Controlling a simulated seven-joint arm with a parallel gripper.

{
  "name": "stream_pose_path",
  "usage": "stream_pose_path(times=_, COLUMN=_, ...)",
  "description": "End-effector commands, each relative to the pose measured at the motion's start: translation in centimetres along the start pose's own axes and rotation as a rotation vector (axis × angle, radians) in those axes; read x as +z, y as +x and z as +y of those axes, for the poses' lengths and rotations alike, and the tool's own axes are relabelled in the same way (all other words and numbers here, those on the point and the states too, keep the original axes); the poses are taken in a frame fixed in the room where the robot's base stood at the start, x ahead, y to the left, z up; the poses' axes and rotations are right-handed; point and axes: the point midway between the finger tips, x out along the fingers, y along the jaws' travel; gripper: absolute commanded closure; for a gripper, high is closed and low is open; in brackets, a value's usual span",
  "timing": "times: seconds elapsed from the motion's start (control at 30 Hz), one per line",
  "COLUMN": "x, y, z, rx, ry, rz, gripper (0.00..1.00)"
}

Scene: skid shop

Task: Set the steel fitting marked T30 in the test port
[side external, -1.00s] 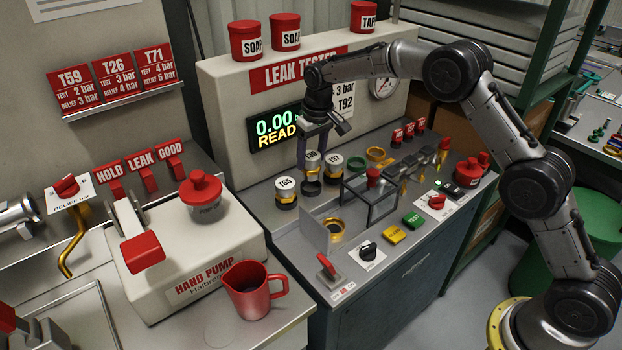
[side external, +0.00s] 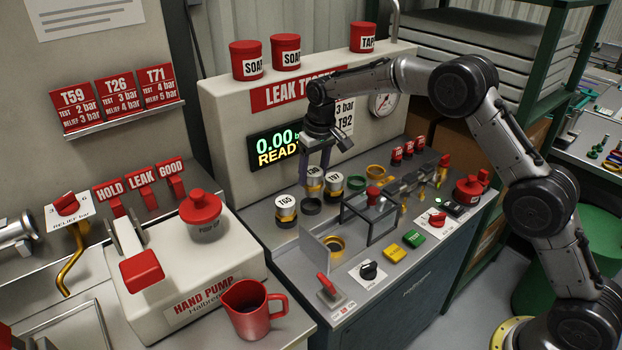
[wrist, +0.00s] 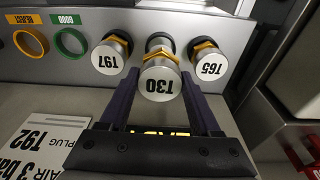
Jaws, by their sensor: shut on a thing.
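The steel fitting marked T30 (side external: 314,172) is between the fingers of my gripper (side external: 315,160), which is shut on it. It hangs upright, slightly above a dark ring seat (side external: 311,206) on the bench. In the wrist view T30's round face (wrist: 160,84) shows between the two fingers (wrist: 159,100), nearer than its neighbours. The brass-ringed test port (side external: 336,244) is open and empty at the front of the bench, beside a clear panel (side external: 316,246).
A dark-framed clear guard (side external: 371,216) stands right of the port. A red lever (side external: 327,283), a black knob (side external: 369,270) and yellow and green buttons (side external: 404,247) line the front. A green ring (side external: 357,183) and a yellow ring (side external: 376,172) lie behind.

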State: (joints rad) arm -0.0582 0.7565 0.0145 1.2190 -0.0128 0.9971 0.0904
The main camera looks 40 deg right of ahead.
Motion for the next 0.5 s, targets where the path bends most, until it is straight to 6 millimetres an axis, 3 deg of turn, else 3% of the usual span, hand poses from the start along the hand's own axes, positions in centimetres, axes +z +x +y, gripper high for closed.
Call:
stream_pose_path(times=0.3, x=7.5, y=-0.6, z=-1.4, rx=0.002, ry=0.004, rz=-0.013, gripper=0.76)
stream_pose_path(times=0.5, x=11.3, y=-1.9, z=-2.1, rx=0.001, ry=-0.016, rz=-0.018, gripper=0.76)
